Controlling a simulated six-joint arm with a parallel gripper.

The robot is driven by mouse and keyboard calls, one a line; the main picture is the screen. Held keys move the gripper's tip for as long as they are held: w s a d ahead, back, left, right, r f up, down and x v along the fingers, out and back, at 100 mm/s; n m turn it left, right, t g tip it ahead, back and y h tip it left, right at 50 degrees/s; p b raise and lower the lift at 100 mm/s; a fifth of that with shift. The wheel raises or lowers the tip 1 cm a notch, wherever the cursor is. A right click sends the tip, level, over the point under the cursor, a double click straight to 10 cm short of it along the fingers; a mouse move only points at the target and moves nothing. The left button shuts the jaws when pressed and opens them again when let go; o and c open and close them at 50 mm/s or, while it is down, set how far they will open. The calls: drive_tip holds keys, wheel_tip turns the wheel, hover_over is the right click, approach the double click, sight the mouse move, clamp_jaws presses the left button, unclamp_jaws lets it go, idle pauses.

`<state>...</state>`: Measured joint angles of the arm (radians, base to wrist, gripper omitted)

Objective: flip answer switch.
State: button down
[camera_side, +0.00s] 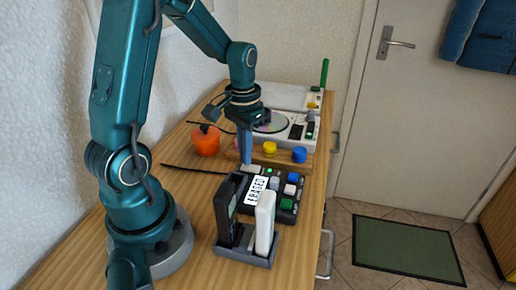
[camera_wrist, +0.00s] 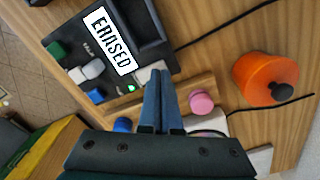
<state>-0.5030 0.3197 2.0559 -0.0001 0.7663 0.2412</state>
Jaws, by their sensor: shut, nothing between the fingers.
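A black answering machine (camera_side: 287,213) lies on the wooden table, with a white display reading "ERASED" (camera_side: 258,190). The wrist view shows the machine (camera_wrist: 148,28) with green (camera_wrist: 56,49), white (camera_wrist: 92,69) and blue (camera_wrist: 96,95) buttons, and a small lit green lamp (camera_wrist: 131,88). A pale switch-like piece (camera_wrist: 146,73) sits at its edge beside my fingertips; which way it is set I cannot tell. My gripper (camera_side: 246,162) points down, its blue fingers shut and empty. The fingertips (camera_wrist: 161,74) are close to the pale piece; contact is unclear.
A wooden board with pink (camera_wrist: 201,102), yellow (camera_side: 270,148) and blue (camera_side: 299,154) knobs lies behind the machine. An orange lidded pot (camera_side: 206,141) stands left. A dock (camera_side: 245,256) holding black and white handsets stands in front. A pale disc player (camera_side: 296,132) is farther back.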

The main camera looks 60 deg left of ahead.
drive_tip(key=shift+r, duration=3.05)
drive_tip(key=s+d+r+m+t, duration=0.1)
drive_tip(key=s+d+r+t, duration=0.1)
drive_tip(key=d, duration=0.4)
drive_tip(key=s+d+r+m+t, duration=0.2)
drive_tip(key=s+d+r+t, duration=0.1)
drive_tip(key=s+d, duration=0.2)
drive_tip(key=shift+s+d+t, duration=0.3)
drive_tip(key=shift+d, duration=0.35)
